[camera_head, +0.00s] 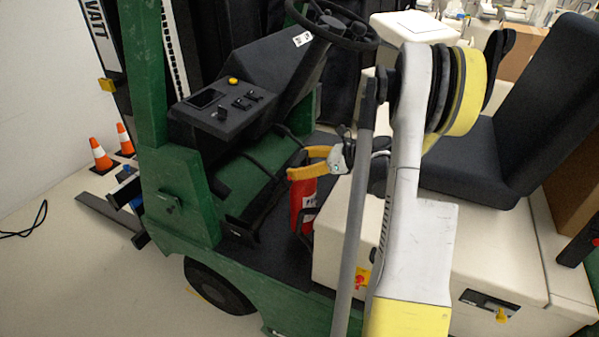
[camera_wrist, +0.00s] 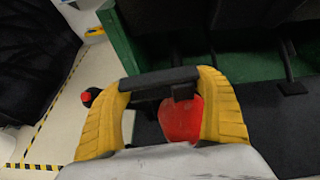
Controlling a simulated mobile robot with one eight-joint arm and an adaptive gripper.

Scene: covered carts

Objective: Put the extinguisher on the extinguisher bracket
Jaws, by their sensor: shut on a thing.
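The red extinguisher (camera_head: 307,196) is upright in the forklift's footwell, beside the cream seat base. My gripper (camera_head: 303,165), with yellow fingers, is shut on its top end. In the wrist view, a black bar, which looks like the extinguisher's handle, spans between the fingertips of my gripper (camera_wrist: 160,82). The red body of the extinguisher (camera_wrist: 181,120) shows below it. I cannot tell whether the extinguisher's bottom touches the floor. I cannot make out the extinguisher bracket in either view.
The cream seat base (camera_head: 335,235) stands close to the right of the extinguisher. The green forklift frame (camera_head: 180,195) and black control console (camera_head: 225,110) are to the left. The steering wheel (camera_head: 335,25) is above, and the black seat (camera_head: 470,165) is behind my arm.

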